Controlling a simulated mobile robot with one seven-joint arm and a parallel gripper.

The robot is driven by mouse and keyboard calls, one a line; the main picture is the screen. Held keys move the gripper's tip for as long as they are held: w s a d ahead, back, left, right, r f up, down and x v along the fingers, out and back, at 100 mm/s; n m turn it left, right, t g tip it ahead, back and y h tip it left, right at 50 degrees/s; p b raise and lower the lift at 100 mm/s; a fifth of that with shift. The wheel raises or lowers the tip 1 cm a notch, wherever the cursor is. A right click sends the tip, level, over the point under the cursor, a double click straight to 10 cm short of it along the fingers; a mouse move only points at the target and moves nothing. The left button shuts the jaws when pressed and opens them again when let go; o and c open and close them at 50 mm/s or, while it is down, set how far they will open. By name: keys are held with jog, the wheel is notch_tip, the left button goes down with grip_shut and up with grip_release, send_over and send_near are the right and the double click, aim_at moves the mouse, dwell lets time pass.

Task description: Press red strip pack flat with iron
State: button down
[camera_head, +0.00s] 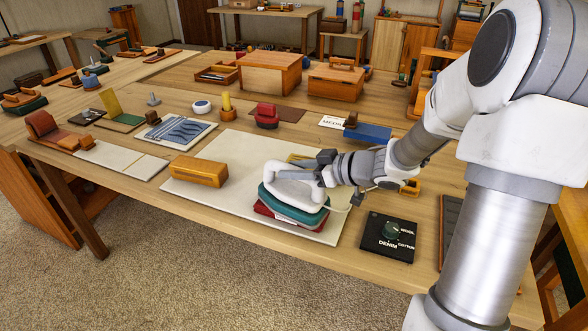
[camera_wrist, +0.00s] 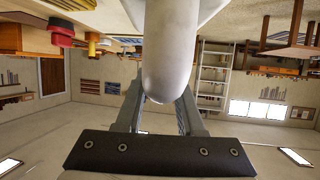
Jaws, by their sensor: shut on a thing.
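The iron (camera_head: 289,207) has a white top and handle and a teal lower body. It sits over the red strip pack (camera_head: 266,214) on the pale board in the head view. Only the red edges of the pack show below the iron; the rest is hidden under it. The iron looks about level and seems to touch the pack. My gripper (camera_head: 318,172) comes from the right and is shut on the iron's white handle. In the wrist view the white handle (camera_wrist: 168,60) stands between my two grey fingers.
The pale board (camera_head: 240,150) has bare room behind the iron. A wooden block (camera_head: 199,171) lies to its left. A black dial panel (camera_head: 388,237) marked DENIM, WOOL and COTTON is at the right front. A blue block (camera_head: 368,133) and a red stacked object (camera_head: 266,115) stand behind.

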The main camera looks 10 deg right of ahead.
jog(key=shift+r, duration=0.15)
dwell(0.3)
notch_tip(320, 180, up, 7)
jog(key=p, duration=0.8)
jog(key=shift+p, duration=0.3)
